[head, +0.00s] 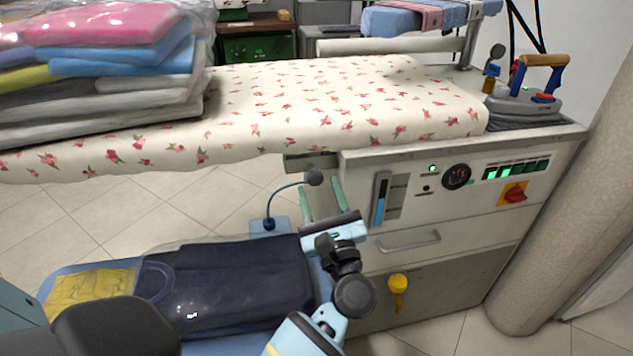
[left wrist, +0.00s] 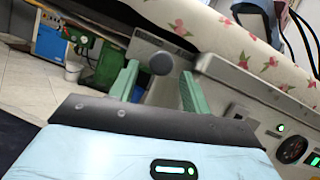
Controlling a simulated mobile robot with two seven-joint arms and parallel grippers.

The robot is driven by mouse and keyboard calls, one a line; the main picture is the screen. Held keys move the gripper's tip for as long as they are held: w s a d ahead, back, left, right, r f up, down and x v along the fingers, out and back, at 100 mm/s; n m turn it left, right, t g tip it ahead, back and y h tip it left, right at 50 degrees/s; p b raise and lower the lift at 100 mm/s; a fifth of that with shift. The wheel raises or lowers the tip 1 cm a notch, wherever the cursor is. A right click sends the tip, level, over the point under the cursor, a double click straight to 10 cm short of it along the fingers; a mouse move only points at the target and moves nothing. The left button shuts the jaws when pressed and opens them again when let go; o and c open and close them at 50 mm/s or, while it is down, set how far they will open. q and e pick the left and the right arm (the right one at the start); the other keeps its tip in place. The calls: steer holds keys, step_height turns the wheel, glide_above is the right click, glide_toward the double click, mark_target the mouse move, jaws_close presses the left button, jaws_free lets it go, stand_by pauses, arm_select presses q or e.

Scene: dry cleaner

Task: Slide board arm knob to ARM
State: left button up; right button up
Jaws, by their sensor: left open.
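A round dark grey knob (head: 315,177) sticks out below the left end of the ironing machine's front, under the board edge. In the left wrist view the knob (left wrist: 160,63) stands between the two green fingers, nearer their tips, with a visible gap to each finger. My left gripper (head: 320,194) is open and empty, its fingers pointing up towards the knob; in its own wrist view the gripper (left wrist: 157,77) is seen from behind. A dark slot plate (head: 310,162) lies just above the knob. No ARM marking can be read. My right gripper is not in view.
The flowered ironing board (head: 300,100) overhangs above the gripper. The front panel (head: 460,185) with gauge, red switch and drawer handle (head: 408,243) is to the right. A bagged dark garment (head: 225,285) lies below left. Folded bagged clothes (head: 110,70) fill the board's left end.

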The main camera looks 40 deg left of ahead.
arm_select(q)
steer(key=shift+v, duration=2.15)
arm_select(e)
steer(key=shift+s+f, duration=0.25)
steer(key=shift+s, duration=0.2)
arm_select(q)
steer(key=shift+c, duration=0.5)
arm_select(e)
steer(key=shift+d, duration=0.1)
